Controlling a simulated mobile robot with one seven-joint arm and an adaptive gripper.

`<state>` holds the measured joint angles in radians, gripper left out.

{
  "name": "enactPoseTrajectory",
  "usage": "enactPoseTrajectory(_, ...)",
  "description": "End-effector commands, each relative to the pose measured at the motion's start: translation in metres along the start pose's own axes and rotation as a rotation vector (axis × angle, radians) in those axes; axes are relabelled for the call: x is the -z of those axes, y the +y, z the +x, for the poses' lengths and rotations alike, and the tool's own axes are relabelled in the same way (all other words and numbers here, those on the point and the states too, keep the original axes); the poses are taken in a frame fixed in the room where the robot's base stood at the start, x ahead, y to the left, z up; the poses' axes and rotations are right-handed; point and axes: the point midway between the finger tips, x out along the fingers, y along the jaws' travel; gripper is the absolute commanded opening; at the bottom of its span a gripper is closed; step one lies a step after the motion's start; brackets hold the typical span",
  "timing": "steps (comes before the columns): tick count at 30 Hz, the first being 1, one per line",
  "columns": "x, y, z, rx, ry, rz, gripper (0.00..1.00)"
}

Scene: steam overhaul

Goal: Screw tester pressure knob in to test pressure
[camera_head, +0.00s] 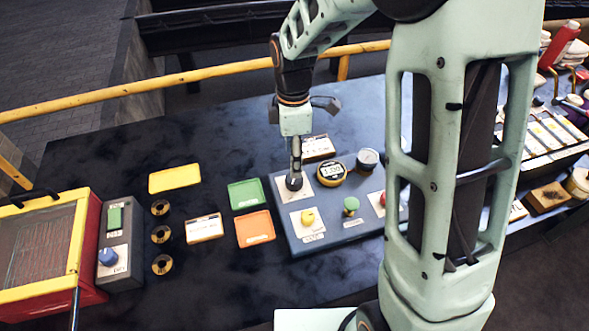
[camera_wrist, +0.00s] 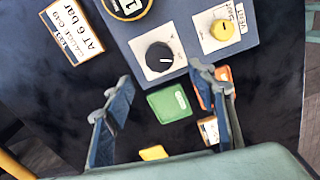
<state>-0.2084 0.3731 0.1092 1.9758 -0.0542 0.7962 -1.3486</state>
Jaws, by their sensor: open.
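The tester (camera_head: 340,229) is a blue-grey box on the dark bench. Its black pressure knob (camera_wrist: 159,57) sits on a white plate with a light pointer line. In the head view the knob (camera_head: 294,183) shows just below my gripper (camera_head: 295,158). In the wrist view my gripper (camera_wrist: 161,80) is open and empty, its fingers apart and the knob showing beyond and between them. A card (camera_wrist: 72,35) beside the tester reads "AT 6 bar".
Green (camera_head: 249,194) and orange (camera_head: 255,229) trays lie left of the tester. A red-yellow box (camera_head: 50,250) stands far left.

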Motion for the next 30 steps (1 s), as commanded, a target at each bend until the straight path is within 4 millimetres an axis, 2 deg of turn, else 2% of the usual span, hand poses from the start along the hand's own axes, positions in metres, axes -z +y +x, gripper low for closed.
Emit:
enactPoseTrajectory(6, 0.000, -0.001, 0.044, 0.005, -0.001, 0.000, 0.52)
enactPoseTrajectory(13, 0.000, 0.000, 0.074, 0.002, -0.001, 0.001, 0.52)
enactPoseTrajectory(18, 0.000, 0.000, 0.082, 0.000, -0.001, 0.002, 0.52)
enactPoseTrajectory(26, 0.000, 0.000, 0.083, -0.001, -0.001, 0.002, 0.52)
enactPoseTrajectory(30, 0.000, 0.000, 0.083, -0.001, -0.001, 0.002, 0.36)
